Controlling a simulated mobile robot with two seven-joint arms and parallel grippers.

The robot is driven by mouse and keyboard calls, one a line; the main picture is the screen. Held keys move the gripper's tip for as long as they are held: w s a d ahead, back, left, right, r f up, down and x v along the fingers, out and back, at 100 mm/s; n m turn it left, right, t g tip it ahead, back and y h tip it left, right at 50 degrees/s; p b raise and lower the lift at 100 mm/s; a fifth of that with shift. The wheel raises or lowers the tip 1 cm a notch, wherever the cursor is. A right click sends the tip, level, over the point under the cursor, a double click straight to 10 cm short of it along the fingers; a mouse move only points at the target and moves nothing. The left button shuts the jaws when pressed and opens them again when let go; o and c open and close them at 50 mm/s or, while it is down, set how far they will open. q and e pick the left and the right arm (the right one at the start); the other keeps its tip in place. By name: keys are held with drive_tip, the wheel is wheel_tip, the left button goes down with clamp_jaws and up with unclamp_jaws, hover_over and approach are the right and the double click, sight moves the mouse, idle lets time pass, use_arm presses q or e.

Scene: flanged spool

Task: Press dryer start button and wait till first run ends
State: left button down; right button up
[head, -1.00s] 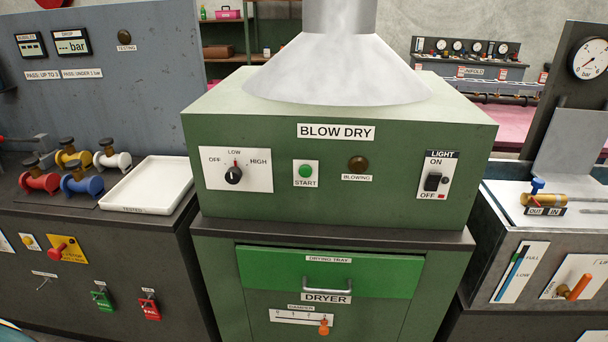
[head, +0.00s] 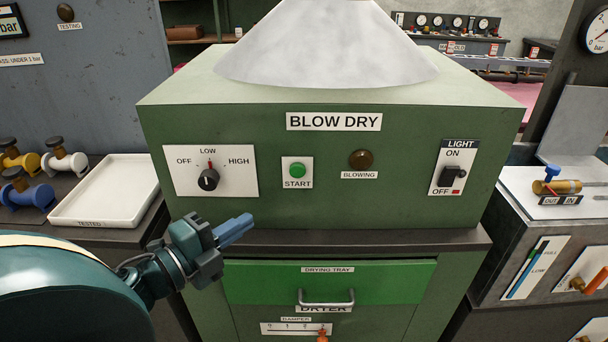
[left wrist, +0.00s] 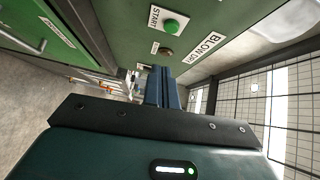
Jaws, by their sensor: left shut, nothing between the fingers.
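The green dryer box labelled BLOW DRY (head: 400,195) stands in the middle of the head view. Its green round start button (head: 297,170) sits on a white START plate; it also shows near the top of the left wrist view (left wrist: 172,26). The brown BLOWING lamp (head: 361,159) right of it looks unlit. The dial (head: 208,179) has its mark toward LOW. My left gripper (head: 250,220) is shut and empty, in front of the dryer, below and left of the button and apart from it in the head view. My right gripper is not in view.
Below are the closed drying tray drawer (head: 390,280) with a bar handle (head: 326,303) and an orange damper slider (head: 322,336). A light switch (head: 452,177) is at right. A white TESTED tray (head: 105,192) and several coloured spools (head: 28,193) are at left.

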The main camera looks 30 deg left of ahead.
use_arm(q)
drive_tip(key=shift+w+d+r+m+h, duration=0.3)
drive_tip(key=shift+w+r+m, duration=0.1)
drive_tip(key=shift+r+m, duration=0.3)
drive_tip(key=shift+w, duration=0.1)
drive_tip(key=p, duration=0.1)
approach(302, 173)
drive_tip(key=w+d, duration=0.2)
drive_tip(key=w, duration=0.2)
drive_tip(key=shift+w+a, duration=0.15)
drive_tip(key=shift+w, duration=0.7)
